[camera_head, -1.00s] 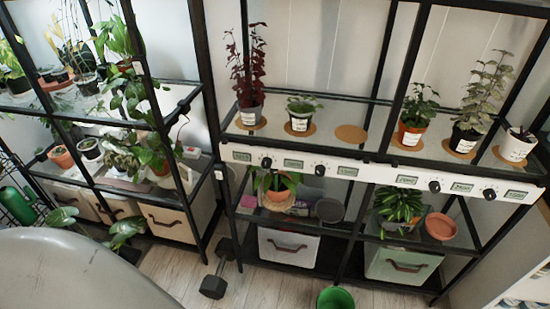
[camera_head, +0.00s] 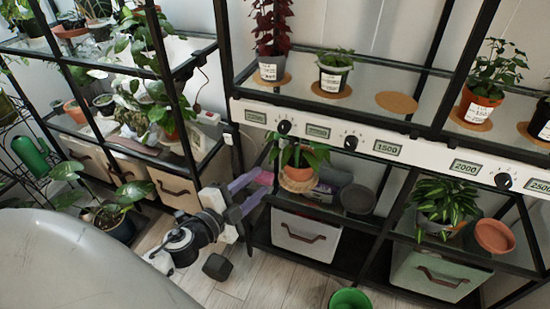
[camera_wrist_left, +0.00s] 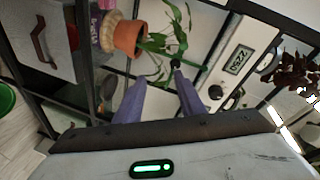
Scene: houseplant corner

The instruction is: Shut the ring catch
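I cannot make out a ring catch for certain. A small dark piece (camera_wrist_left: 176,64) shows by one fingertip in the left wrist view, too small to identify. My left gripper (camera_head: 262,184) reaches toward the left end of the right rack's lower shelf, beside a leafy plant in a terracotta pot (camera_head: 298,178). In the left wrist view my two purple fingers (camera_wrist_left: 158,77) are apart, with nothing clearly held between them. The plant's leaves (camera_wrist_left: 155,42) and pot (camera_wrist_left: 128,38) show just beyond the fingertips. My right gripper is in neither view.
A white panel (camera_head: 420,159) with knobs and displays runs above the lower shelf. Black rack posts stand close to my left gripper. A dark dumbbell (camera_head: 217,267) lies on the floor.

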